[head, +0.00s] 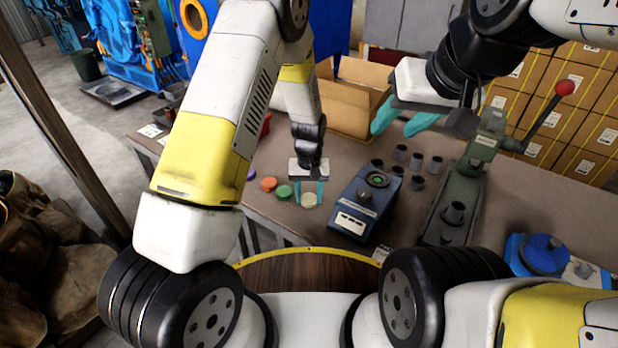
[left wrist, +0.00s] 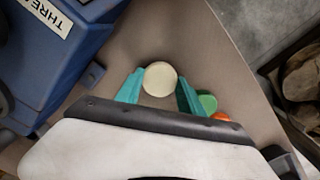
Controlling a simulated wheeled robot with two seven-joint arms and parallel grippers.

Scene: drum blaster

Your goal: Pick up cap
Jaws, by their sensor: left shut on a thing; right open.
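A cream-white round cap (head: 309,200) is at the front edge of the brown table, between the teal fingers of my left gripper (head: 309,189). The left wrist view shows the same cap (left wrist: 160,79) with a finger on each side, and my left gripper (left wrist: 159,88) is shut on it. A green cap (head: 284,192) and an orange cap (head: 269,184) lie just left of it, with a purple cap (head: 251,174) further left. My right gripper (head: 405,120) is open and empty, above the back of the table.
A blue device (head: 352,222) with a label stands just right of the left gripper. Several dark grey cylinders (head: 416,161), a green lever press (head: 460,190) and an open cardboard box (head: 345,105) are on the table (head: 540,205). A blue round part (head: 543,254) sits at right.

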